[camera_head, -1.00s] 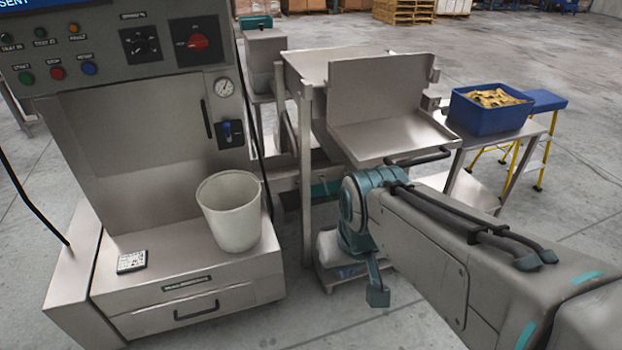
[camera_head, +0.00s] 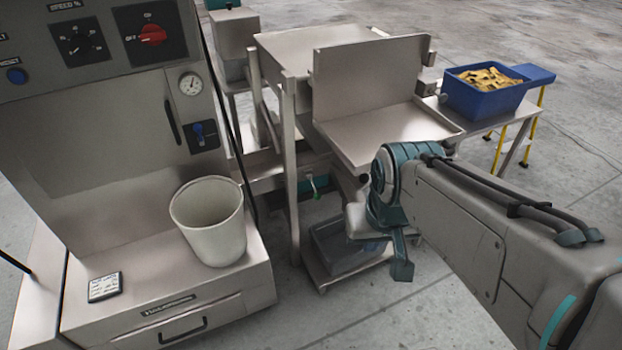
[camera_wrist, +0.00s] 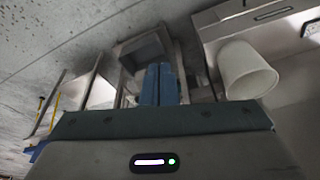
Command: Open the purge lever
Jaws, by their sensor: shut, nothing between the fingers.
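A small blue lever (camera_head: 198,132) on a dark plate is on the cabinet front, below a round gauge. It points about upright. A green-handled lever (camera_head: 315,190) hangs under the steel hopper, beside a teal part. I see no label that tells which one is the purge lever. My gripper shows in the wrist view (camera_wrist: 162,68), its two blue fingers together and empty. In the head view its fingertips are not clear; my arm's end is right of the green-handled lever, apart from it. Neither lever can be made out in the wrist view.
A grey bin (camera_head: 335,246) sits low below the hopper tray (camera_head: 390,135). A blue crate (camera_head: 482,100) of yellowish pieces is at right. Hopper legs (camera_head: 291,180) stand near the green-handled lever.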

